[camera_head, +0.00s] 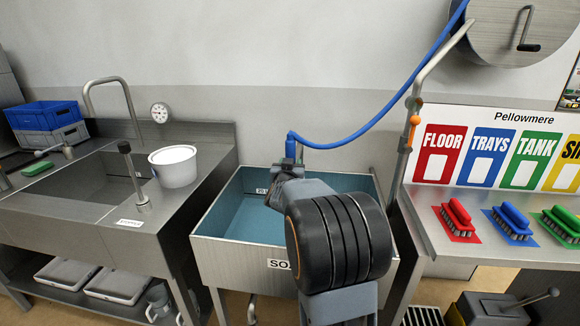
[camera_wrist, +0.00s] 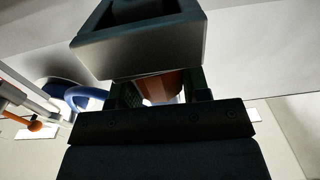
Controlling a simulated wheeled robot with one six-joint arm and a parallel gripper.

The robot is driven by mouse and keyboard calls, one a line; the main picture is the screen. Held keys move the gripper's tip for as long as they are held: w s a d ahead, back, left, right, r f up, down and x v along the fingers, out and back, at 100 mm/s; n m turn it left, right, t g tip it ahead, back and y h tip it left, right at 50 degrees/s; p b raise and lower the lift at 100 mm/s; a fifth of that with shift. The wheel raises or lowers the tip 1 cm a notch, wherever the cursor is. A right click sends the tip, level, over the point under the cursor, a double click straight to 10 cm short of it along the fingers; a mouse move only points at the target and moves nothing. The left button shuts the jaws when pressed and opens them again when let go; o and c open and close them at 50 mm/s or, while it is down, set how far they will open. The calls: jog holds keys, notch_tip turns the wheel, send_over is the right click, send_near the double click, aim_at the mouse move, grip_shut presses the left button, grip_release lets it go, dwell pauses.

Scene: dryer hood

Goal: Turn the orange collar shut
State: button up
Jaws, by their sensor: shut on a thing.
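An orange collar (camera_wrist: 168,86) shows in the wrist view, between the two dark fingers of my gripper (camera_wrist: 160,98). The gripper is shut on it, and the fingers hide its sides. A grey square block (camera_wrist: 140,45) covers the part above it. In the head view my gripper (camera_head: 289,166) is over the soak sink, at the hanging end of the blue hose (camera_head: 370,121). The collar is hidden there behind my arm. The collar's turn angle cannot be told.
The soak sink (camera_head: 210,250) stands below my arm. A steel counter (camera_head: 190,215) with a white tub (camera_head: 175,166) is on the left. A pipe with an orange lever (camera_head: 414,121) stands right of the sink. Red, blue and green brushes lie on the right-hand bench (camera_head: 425,200).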

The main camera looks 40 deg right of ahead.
jog(key=o, duration=0.9)
jog(key=shift+o, duration=0.2)
jog(key=shift+a, duration=0.1)
jog(key=v, duration=1.3)
jog(key=shift+s+a, duration=0.25)
